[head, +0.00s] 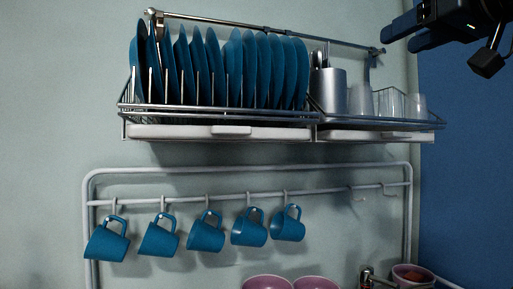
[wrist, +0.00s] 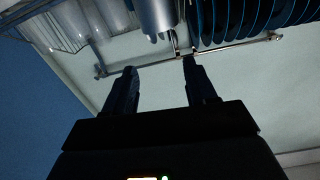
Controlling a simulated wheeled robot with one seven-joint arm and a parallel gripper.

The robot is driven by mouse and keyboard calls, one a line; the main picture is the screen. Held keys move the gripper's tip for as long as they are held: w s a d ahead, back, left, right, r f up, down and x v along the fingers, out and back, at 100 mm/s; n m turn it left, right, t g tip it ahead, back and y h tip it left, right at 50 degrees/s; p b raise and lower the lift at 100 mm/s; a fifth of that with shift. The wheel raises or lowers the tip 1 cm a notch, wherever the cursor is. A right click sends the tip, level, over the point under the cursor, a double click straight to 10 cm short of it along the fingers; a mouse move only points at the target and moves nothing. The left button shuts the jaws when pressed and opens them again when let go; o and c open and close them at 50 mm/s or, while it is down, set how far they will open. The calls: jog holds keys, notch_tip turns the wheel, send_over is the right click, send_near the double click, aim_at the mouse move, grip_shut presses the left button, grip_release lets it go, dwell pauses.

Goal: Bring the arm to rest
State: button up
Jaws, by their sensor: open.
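My gripper (head: 398,37) is at the top right of the head view, above and to the right of the wall dish rack, partly cut off by the frame edge. In the wrist view my gripper (wrist: 161,80) shows two dark fingers set apart, with nothing held between them. Behind the fingers in that view are the rack's metal bar, a metal cup and blue plates, seen at a turned angle. I see no contact between the fingers and the rack.
The dish rack (head: 220,133) holds blue plates (head: 232,65), a metal cup (head: 331,92) and glasses (head: 390,103). Below, several blue mugs (head: 205,235) hang from a rail (head: 325,193). Pink bowls (head: 316,283) show at the bottom. A blue wall (head: 465,170) is at right.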

jog(key=w+f+m+h, duration=0.1)
jog(key=w+f+m, duration=0.15)
jog(key=f, duration=0.95)
jog(key=w+f+m, duration=0.1)
jog(key=w+f, duration=0.2)
jog(key=f, duration=1)
jog(key=s+f+m+h, duration=0.1)
jog(key=s+f, duration=0.2)
jog(key=f, duration=0.7)
jog(key=s+f+h, duration=0.2)
jog(key=s+f, duration=0.2)
jog(key=f, duration=0.7)
jog(key=s+a+f+g+h, duration=0.1)
jog(key=s+a+f, duration=0.1)
jog(key=s+f, duration=1.4)
jog(key=s+a+r+n+g, duration=0.1)
jog(key=s+n, duration=0.1)
jog(key=s, duration=2.3)
jog(key=shift+s+r, duration=0.3)
jog(key=shift+r, duration=0.1)
jog(key=shift+a, duration=0.1)
